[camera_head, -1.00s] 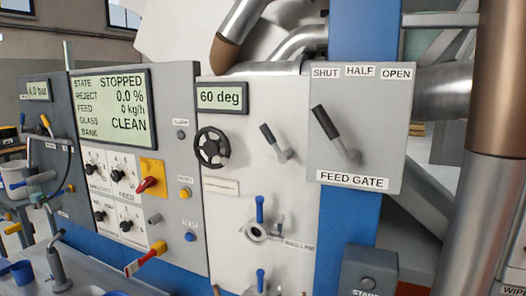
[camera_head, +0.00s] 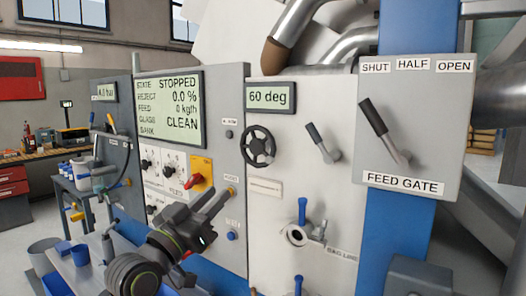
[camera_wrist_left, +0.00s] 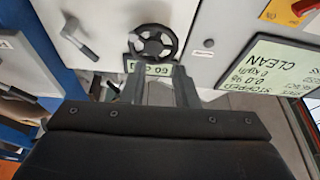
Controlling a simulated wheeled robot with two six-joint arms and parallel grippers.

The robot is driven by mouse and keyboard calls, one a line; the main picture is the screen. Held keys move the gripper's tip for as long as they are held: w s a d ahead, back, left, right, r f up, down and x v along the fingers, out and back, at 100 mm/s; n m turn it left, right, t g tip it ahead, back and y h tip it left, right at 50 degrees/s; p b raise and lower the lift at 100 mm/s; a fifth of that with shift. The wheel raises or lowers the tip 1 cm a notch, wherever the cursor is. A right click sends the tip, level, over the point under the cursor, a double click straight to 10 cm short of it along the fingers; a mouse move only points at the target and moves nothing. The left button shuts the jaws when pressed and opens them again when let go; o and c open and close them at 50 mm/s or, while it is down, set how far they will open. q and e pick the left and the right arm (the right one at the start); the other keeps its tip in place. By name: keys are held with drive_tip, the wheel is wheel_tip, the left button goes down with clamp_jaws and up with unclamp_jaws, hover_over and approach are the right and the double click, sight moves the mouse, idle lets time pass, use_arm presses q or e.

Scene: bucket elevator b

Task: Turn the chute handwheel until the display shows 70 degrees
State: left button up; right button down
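The chute handwheel (camera_head: 257,146) is a black spoked wheel on the pale panel. The display (camera_head: 269,96) above it reads 60 deg. My left gripper (camera_head: 216,212) is below and to the left of the wheel in the head view, apart from it. In the left wrist view, which is upside down, the two fingers (camera_wrist_left: 160,88) stand apart with nothing between them. The handwheel (camera_wrist_left: 153,42) shows beyond the fingertips, and the display (camera_wrist_left: 152,69) is partly hidden by the fingers. My right gripper is not in view.
A lever (camera_head: 323,143) sits right of the wheel, and the FEED GATE box (camera_head: 410,130) with its lever juts out farther right. A blue-handled valve (camera_head: 299,231) is below. The control panel with a STOPPED screen (camera_head: 170,107) and red switch (camera_head: 194,181) stands left.

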sight(259, 146)
use_arm(q)
drive_tip(key=p+x, duration=0.2)
drive_tip(key=x, duration=0.3)
drive_tip(key=r+p+x, duration=0.1)
drive_tip(key=x, duration=0.5)
drive_tip(key=s+r+p+x, duration=0.1)
drive_tip(key=p+x, duration=0.1)
drive_tip(key=x, duration=0.4)
drive_tip(key=shift+s+d+p, duration=0.1)
drive_tip(key=shift+d+p, duration=0.05)
drive_tip(key=shift+p, duration=0.15)
drive_tip(key=shift+d, duration=0.1)
drive_tip(key=shift+f, duration=0.1)
clamp_jaws()
